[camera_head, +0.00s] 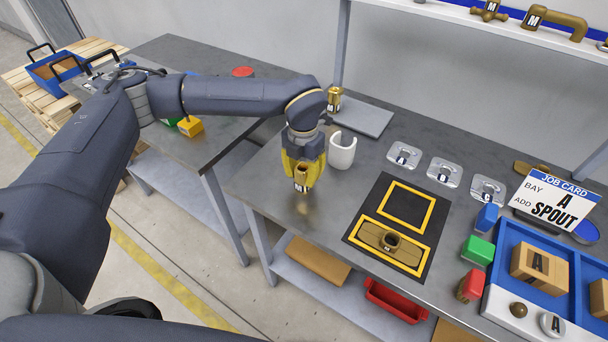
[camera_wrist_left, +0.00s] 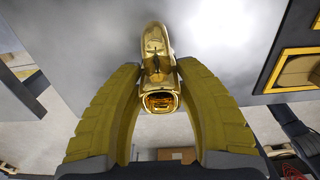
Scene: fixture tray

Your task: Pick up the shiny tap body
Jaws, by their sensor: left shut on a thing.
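The shiny gold tap body (camera_head: 302,176) is between the yellow fingers of my left gripper (camera_head: 303,172), over the left front part of the workbench. In the left wrist view the tap body (camera_wrist_left: 158,70) lies between both fingers (camera_wrist_left: 160,110), with its open end facing the camera. The gripper is shut on it. A bright reflection shows on the bench just below; I cannot tell whether the tap body touches the bench. The fingers hide part of it in the head view. My right gripper is not in view.
A black mat with yellow frames (camera_head: 433,222) holds a dull brass body (camera_head: 390,242). A white curved holder (camera_head: 342,155) stands close to the gripper. Another gold part (camera_head: 334,99) is behind my wrist. Metal plates (camera_head: 404,155), a job card (camera_head: 556,199) and a blue tray (camera_head: 504,232) are to the right.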

